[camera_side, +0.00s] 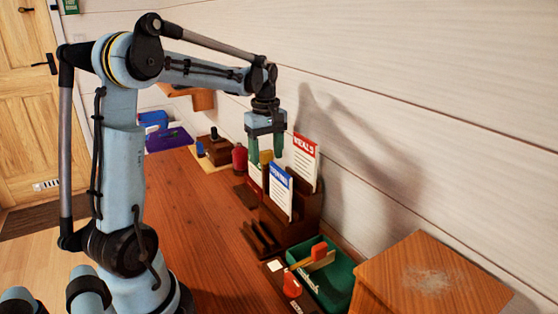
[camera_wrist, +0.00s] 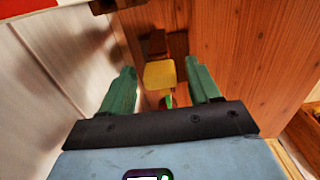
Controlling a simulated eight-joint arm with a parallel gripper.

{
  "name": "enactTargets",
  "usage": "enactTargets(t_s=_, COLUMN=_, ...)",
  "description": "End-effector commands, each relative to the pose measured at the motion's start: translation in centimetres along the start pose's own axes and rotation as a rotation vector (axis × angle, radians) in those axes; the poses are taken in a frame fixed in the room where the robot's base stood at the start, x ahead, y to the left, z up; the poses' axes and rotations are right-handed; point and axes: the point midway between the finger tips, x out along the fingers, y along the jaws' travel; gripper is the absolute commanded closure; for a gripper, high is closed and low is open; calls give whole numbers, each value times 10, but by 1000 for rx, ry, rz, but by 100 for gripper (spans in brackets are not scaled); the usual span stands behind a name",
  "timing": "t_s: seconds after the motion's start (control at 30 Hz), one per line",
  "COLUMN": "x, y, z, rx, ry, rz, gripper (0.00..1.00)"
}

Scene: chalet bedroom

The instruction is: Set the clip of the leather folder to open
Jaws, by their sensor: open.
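My gripper (camera_side: 266,158) hangs pointing down above the back of the table, near the wall. Its two green fingers are apart. In the wrist view, a yellow piece (camera_wrist: 160,74) shows between the fingers (camera_wrist: 160,67), seemingly with a gap on both sides; I cannot tell its height against the fingertips. Dark brown surfaces (camera_wrist: 155,44) show beyond it. A dark brown flat piece (camera_side: 248,196) lies beside the card rack and may be the leather folder. I cannot make out the clip or its setting.
A brown rack (camera_side: 308,216) holds upright cards, one red-topped (camera_side: 304,158), one blue-topped (camera_side: 281,190), close to my gripper. A red bottle (camera_side: 240,158) stands left of it. A green tray (camera_side: 330,284) and wooden box (camera_side: 432,276) are nearer. The table's (camera_side: 185,215) left part is clear.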

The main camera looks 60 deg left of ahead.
Motion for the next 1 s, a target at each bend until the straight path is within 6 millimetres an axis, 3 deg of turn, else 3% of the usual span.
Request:
enactTargets(t_s=0.27, x=1, y=0, z=0, rx=0, ry=0, rz=0, gripper=38)
enactTargets(t_s=0.67, x=1, y=0, z=0, rx=0, ry=0, rz=0, gripper=98)
enactTargets(t_s=0.87, x=1, y=0, z=1, rx=1, ry=0, rz=0, gripper=100)
enactTargets(t_s=1.0, x=1, y=1, z=16, rx=5, ry=-1, rz=0, gripper=100)
